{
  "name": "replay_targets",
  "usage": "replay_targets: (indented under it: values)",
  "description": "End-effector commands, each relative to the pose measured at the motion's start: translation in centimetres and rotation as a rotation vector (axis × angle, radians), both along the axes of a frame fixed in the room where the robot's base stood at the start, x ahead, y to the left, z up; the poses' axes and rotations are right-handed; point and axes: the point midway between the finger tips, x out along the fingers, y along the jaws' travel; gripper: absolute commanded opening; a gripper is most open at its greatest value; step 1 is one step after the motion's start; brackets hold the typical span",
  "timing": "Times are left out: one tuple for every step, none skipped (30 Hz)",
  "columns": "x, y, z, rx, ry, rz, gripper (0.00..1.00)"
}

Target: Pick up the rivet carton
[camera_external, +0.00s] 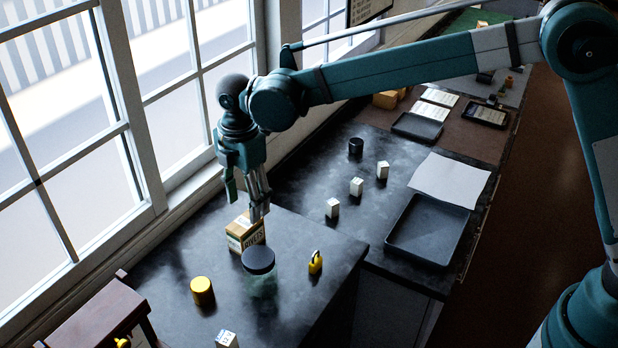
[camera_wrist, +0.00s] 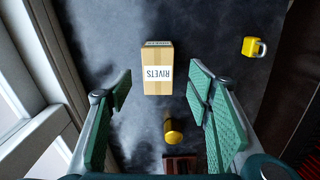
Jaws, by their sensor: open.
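The rivet carton (camera_external: 240,236) is a tan box with a white label reading RIVETS, standing on the dark bench near the window. In the wrist view the carton (camera_wrist: 158,72) sits ahead of the fingers, about midway between them, with its label upside down. My gripper (camera_external: 246,197) is open and empty above the carton, partly covering its top edge in the external view. The green-padded fingers of my gripper (camera_wrist: 161,92) are spread wider than the carton. I cannot tell how large the height gap is.
A black-lidded clear jar (camera_external: 258,262) stands close to the carton. A yellow padlock (camera_external: 315,262) and a yellow cylinder (camera_external: 202,291) stand nearby. White blocks (camera_external: 356,187) and a black tray (camera_external: 428,231) are farther right. The window frame (camera_external: 150,180) rises along the left.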

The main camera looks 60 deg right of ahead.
Motion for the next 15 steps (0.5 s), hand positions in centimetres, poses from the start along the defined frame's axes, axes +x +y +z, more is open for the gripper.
replay_targets:
  values:
    - [0.32, 0.30, -0.38, -0.001, 0.004, 0.011, 0.51]
    - [0.45, 0.43, -0.55, -0.001, 0.006, 0.016, 0.51]
    - [0.60, 0.58, -0.74, -0.002, 0.008, 0.022, 0.51]
    - [0.67, 0.65, -0.85, -0.003, 0.010, 0.025, 0.51]
    - [0.72, 0.70, -0.94, -0.003, 0.011, 0.028, 0.51]
    - [0.76, 0.75, -1.00, -0.003, 0.012, 0.031, 0.51]
    - [0.78, 0.77, -1.04, -0.004, 0.012, 0.032, 0.51]
    - [0.78, 0.78, -1.05, -0.004, 0.013, 0.033, 0.51]
    - [0.78, 0.78, -1.06, -0.004, 0.013, 0.033, 0.51]
    - [0.78, 0.78, -1.05, -0.004, 0.013, 0.033, 0.51]
    - [0.78, 0.78, -1.05, -0.004, 0.013, 0.033, 0.51]
    - [0.77, 0.77, -1.05, -0.004, 0.013, 0.033, 0.51]
    - [0.77, 0.77, -1.05, -0.004, 0.013, 0.033, 0.51]
    - [0.77, 0.77, -1.05, -0.004, 0.013, 0.032, 0.51]
    - [0.78, 0.76, -1.05, -0.004, 0.012, 0.032, 0.51]
